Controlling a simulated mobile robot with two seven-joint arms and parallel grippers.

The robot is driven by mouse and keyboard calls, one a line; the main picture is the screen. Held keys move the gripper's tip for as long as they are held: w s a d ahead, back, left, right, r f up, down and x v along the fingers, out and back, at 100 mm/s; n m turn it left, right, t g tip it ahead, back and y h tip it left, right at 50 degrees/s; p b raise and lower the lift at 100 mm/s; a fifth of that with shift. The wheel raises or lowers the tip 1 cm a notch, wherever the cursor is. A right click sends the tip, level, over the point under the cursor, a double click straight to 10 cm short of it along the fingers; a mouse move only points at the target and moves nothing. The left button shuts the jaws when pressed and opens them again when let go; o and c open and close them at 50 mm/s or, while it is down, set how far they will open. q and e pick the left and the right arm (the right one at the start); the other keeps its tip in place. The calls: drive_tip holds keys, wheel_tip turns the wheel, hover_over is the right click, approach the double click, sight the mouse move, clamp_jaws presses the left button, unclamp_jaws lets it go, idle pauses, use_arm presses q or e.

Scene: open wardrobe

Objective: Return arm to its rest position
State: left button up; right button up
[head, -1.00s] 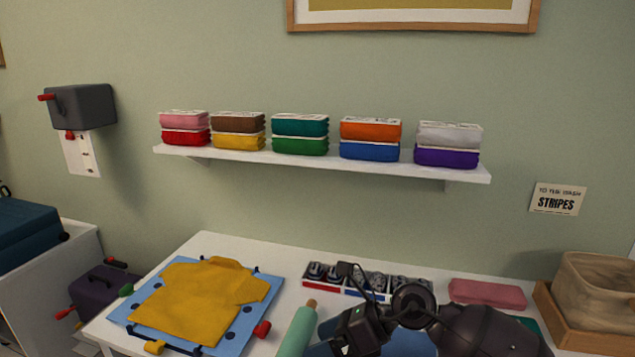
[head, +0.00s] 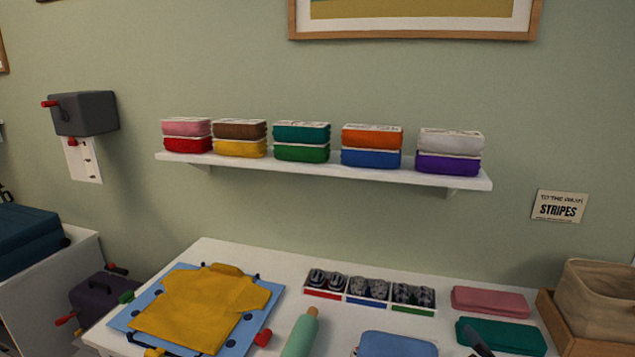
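My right arm is almost wholly out of the head view. Only a narrow dark tip, which looks like part of my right gripper (head: 478,342), shows at the bottom edge in front of the green folded cloth (head: 505,337). Its fingers cannot be made out. My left gripper is not in view. A blue folded cloth (head: 398,345) lies at the front of the white table (head: 380,318), cut by the bottom edge.
A yellow shirt (head: 195,305) lies on a blue folding board (head: 125,318). A green roller (head: 300,335), a sock tray (head: 345,300) and a pink cloth (head: 490,300) are on the table. A fabric bin (head: 595,300) stands right. A shelf (head: 320,168) holds folded stacks.

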drive_tip(key=s+d+f+m+g, duration=0.3)
drive_tip(key=s+f+m+g, duration=0.3)
drive_tip(key=s, duration=0.6)
drive_tip(key=s+d+f+m+g, duration=0.3)
drive_tip(key=s+f+g, duration=0.5)
drive_tip(key=s, duration=0.3)
drive_tip(key=w+f+t, duration=0.7)
drive_tip(key=f+t, duration=0.1)
drive_tip(key=f, duration=0.1)
drive_tip(key=shift+w+d+f+n, duration=0.15)
drive_tip(key=shift+w+f+n, duration=0.15)
drive_tip(key=shift+f, duration=0.1)
idle(0.3)
